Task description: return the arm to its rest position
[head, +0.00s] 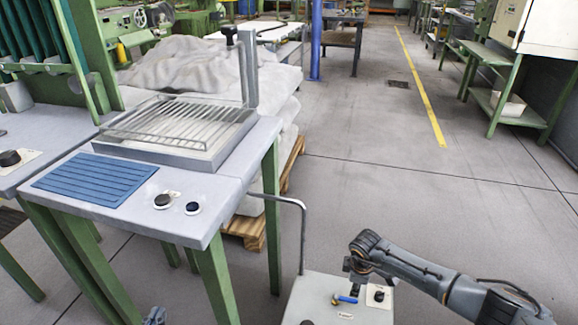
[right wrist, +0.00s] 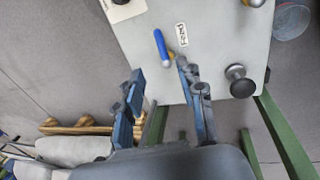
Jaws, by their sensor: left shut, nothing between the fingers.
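My left gripper (head: 155,316) shows only as a small grey-blue tip at the bottom edge of the head view, beside the green-legged table; it is shut and empty. My right arm (head: 420,270) comes in from the lower right and reaches over a small light-grey panel (head: 310,300). Its gripper is mostly hidden in the head view. In the right wrist view the two blue-grey fingers of my right gripper (right wrist: 163,100) stand apart with nothing held between them. A blue-handled lever (right wrist: 162,47) lies on the panel beyond the fingers.
A grey table (head: 225,190) with a wire rack (head: 165,122), a blue ribbed mat (head: 95,178) and knobs stands at left. A bent metal bar (head: 302,235) rises beside the panel. A black knob (right wrist: 241,82) sticks up from the panel. Open floor (head: 400,190) lies beyond.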

